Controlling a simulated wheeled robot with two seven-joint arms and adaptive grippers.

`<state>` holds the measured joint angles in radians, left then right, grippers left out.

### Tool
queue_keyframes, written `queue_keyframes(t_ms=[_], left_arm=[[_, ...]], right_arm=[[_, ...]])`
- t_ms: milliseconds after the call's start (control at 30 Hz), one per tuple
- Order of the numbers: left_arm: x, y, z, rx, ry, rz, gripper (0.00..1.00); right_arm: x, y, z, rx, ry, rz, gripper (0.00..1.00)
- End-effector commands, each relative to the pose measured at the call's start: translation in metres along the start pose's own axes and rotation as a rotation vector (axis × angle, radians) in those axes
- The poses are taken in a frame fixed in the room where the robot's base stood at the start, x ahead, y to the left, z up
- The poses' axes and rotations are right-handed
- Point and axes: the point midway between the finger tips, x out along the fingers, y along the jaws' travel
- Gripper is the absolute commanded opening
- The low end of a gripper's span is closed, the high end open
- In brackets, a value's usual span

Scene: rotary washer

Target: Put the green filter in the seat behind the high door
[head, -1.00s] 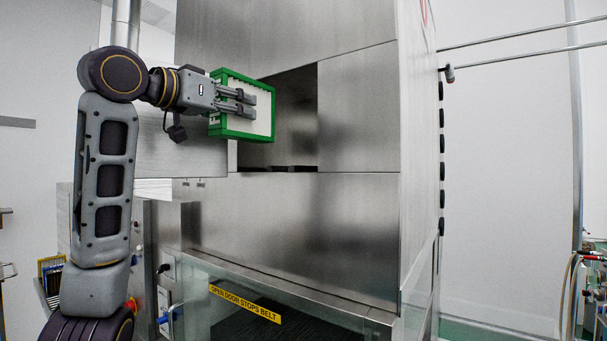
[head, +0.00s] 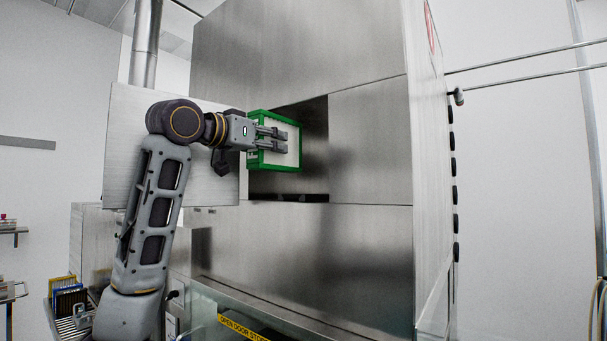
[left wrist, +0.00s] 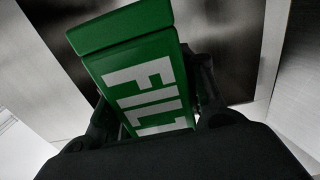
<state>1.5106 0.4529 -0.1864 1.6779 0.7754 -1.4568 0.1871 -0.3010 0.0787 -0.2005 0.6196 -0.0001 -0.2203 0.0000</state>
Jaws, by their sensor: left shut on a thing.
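The green filter (head: 273,168) has a green frame and a pale face. My left gripper (head: 283,141) is shut on it and holds it upright at the left part of the square opening (head: 315,150) in the steel machine. The left wrist view shows the filter's green edge (left wrist: 140,75) with white lettering, close between the fingers. The high door (head: 170,165) stands open to the left of the opening, partly behind my arm. The opening's inside is dark, with a low dark ledge at its bottom. The seat is not clearly visible. My right gripper is not in view.
The steel machine front (head: 300,240) surrounds the opening. Below is a glass-sided part with a yellow label (head: 243,328). At the lower left, a rack (head: 68,300) holds yellow-edged and blue panels. The wall at right is clear apart from pipes.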

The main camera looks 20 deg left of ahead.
Motion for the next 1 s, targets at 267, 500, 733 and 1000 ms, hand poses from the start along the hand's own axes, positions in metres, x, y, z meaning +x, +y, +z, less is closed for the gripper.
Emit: queue_keyframes(t_ms=[267, 500, 733, 1000], left_arm=[[0.046, 0.0, -0.002, -0.002, -0.001, 0.0, 0.1], [0.084, 0.0, -0.003, -0.002, -0.001, 0.0, 0.1], [0.111, 0.0, -0.002, -0.001, 0.0, 0.0, 0.1], [0.13, -0.001, 0.002, 0.0, 0.0, -0.001, 0.1]], right_arm=[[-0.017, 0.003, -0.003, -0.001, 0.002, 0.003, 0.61], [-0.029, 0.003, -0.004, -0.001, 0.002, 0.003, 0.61], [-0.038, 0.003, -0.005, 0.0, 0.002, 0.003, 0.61], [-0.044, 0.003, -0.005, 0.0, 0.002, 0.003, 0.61]])
